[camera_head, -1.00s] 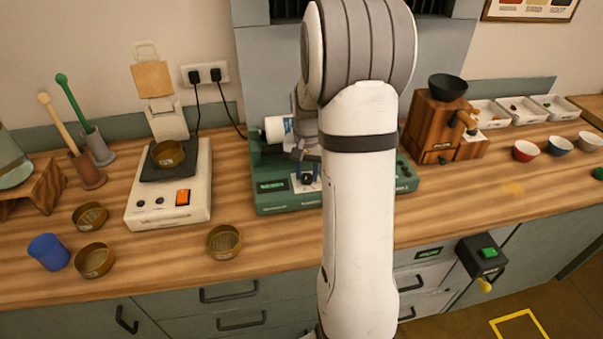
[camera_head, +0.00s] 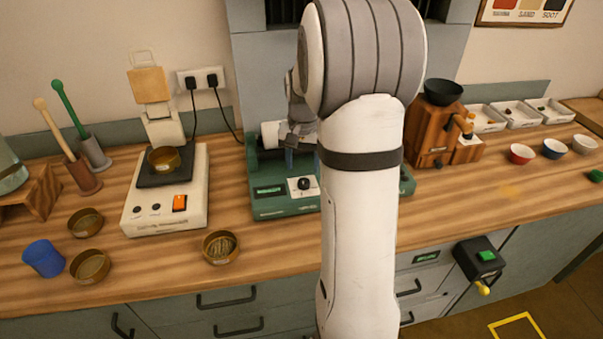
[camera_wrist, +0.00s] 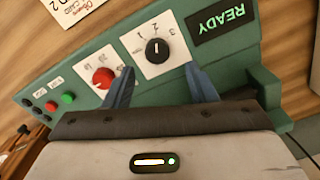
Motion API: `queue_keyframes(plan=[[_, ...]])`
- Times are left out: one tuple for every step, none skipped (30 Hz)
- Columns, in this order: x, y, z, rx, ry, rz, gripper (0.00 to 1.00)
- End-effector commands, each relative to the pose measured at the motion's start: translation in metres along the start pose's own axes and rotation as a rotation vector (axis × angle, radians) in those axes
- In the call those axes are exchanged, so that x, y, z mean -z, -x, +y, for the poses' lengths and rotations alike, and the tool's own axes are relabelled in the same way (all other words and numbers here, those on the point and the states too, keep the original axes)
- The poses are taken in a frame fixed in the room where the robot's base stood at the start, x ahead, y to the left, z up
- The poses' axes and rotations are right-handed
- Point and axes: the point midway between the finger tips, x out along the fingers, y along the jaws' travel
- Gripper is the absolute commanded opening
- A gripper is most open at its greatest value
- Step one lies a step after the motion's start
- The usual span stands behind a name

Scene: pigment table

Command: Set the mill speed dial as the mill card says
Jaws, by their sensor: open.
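The mill speed dial is a black knob with a white pointer line (camera_wrist: 157,50) on a white numbered plate, on the green mill's front panel (camera_wrist: 83,62). The line points roughly straight up in the wrist view; I cannot tell surely which number it meets. In the head view the dial (camera_head: 304,183) shows beside my arm. My gripper (camera_wrist: 162,82) is open and empty, its blue fingers apart below the dial, not around it. In the head view my gripper (camera_head: 290,150) is over the mill (camera_head: 285,207). A white card (camera_wrist: 73,10) is cut off at the wrist view's top.
A red knob (camera_wrist: 103,77) is beside the dial, with small green and red buttons further left. A lit READY display (camera_wrist: 222,22) is at its right. A scale (camera_head: 150,218) and a wooden grinder (camera_head: 425,130) flank the mill. My arm hides the mill's right part.

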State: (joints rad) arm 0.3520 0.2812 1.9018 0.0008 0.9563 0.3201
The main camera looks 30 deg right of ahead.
Motion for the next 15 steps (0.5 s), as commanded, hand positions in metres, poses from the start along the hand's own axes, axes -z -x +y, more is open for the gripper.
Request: queue_keyframes(plan=[[0.001,0.008,-0.001,0.001,0.0,0.004,0.51],[0.001,0.013,-0.001,0.001,0.0,0.003,0.51],[0.001,0.017,-0.001,0.001,0.0,0.003,0.51],[0.001,0.02,-0.001,0.001,0.0,0.002,0.51],[0.001,0.023,-0.001,0.001,0.0,0.001,0.51],[0.001,0.025,-0.001,0.001,0.0,0.001,0.51],[0.001,0.027,-0.001,0.001,0.0,0.001,0.51],[0.001,0.028,-0.001,0.001,0.0,0.001,0.51],[0.001,0.029,-0.001,0.0,0.0,0.0,0.51],[0.001,0.029,-0.001,0.0,0.0,0.0,0.51],[0.001,0.029,-0.001,0.0,0.0,0.0,0.51],[0.001,0.029,-0.001,0.0,-0.001,0.0,0.51],[0.001,0.029,-0.001,0.0,-0.001,0.0,0.51],[0.001,0.029,-0.001,0.0,-0.001,0.0,0.51],[0.001,0.029,-0.001,0.0,-0.001,0.0,0.51]])
